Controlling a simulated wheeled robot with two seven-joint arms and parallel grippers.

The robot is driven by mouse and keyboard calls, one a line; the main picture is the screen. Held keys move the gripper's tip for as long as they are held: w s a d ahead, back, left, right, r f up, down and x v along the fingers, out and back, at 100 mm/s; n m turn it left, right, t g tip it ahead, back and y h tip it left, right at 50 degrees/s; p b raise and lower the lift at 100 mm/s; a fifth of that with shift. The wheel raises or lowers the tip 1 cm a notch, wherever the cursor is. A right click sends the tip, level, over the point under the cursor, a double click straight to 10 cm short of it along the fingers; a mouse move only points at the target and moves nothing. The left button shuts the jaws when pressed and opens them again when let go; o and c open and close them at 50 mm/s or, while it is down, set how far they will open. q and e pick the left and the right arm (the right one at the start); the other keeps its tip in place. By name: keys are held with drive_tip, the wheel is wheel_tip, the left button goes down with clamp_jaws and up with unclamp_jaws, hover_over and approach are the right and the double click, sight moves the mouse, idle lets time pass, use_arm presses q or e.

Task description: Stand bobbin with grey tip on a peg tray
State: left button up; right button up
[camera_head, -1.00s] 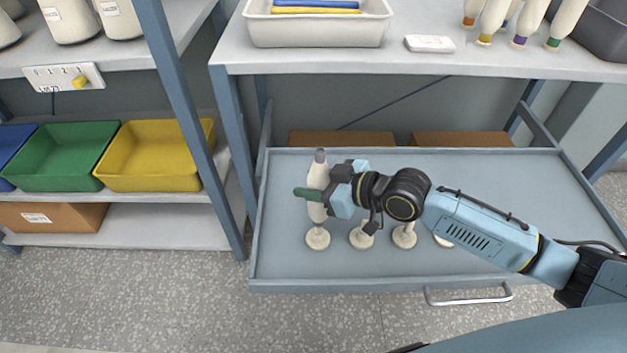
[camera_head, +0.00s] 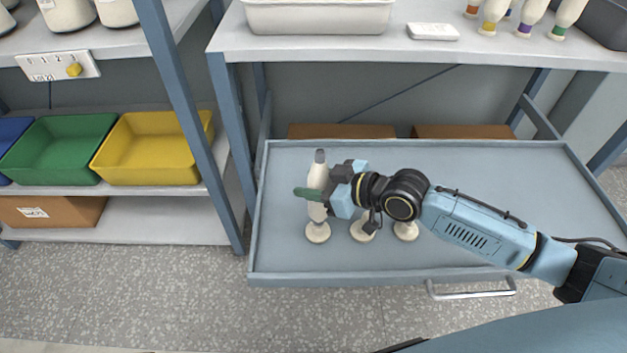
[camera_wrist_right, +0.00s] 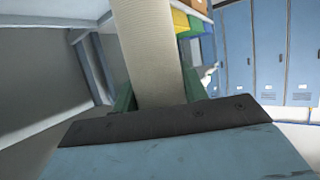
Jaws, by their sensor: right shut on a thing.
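The bobbin with the grey tip (camera_head: 318,172) is cream-coloured and upright, grey tip up. My right gripper (camera_head: 309,194) is shut on it with green fingers around its body. In the right wrist view the pale wound body (camera_wrist_right: 150,55) rises between the green fingers (camera_wrist_right: 148,98). The bobbin's lower end is over the leftmost peg (camera_head: 317,233) of the grey peg tray (camera_head: 480,175); only that peg's round base shows. I cannot tell whether the bobbin rests on it. Two more pegs (camera_head: 362,232) (camera_head: 405,231) show to the right, partly behind my arm. My left gripper is not in view.
A shelf above the tray carries a white bin (camera_head: 320,18), a white box (camera_head: 433,32) and several bobbins with coloured tips (camera_head: 527,18). A blue post (camera_head: 190,125) and a yellow bin (camera_head: 153,150) are to the left. The back right of the tray is clear.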

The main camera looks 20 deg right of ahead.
drive_tip(key=shift+f+b, duration=0.35)
drive_tip(key=shift+f, duration=0.2)
drive_tip(key=o, duration=1.1)
drive_tip(key=p+v, duration=0.4)
drive_tip(key=v, duration=0.9)
drive_tip(key=shift+s, duration=0.15)
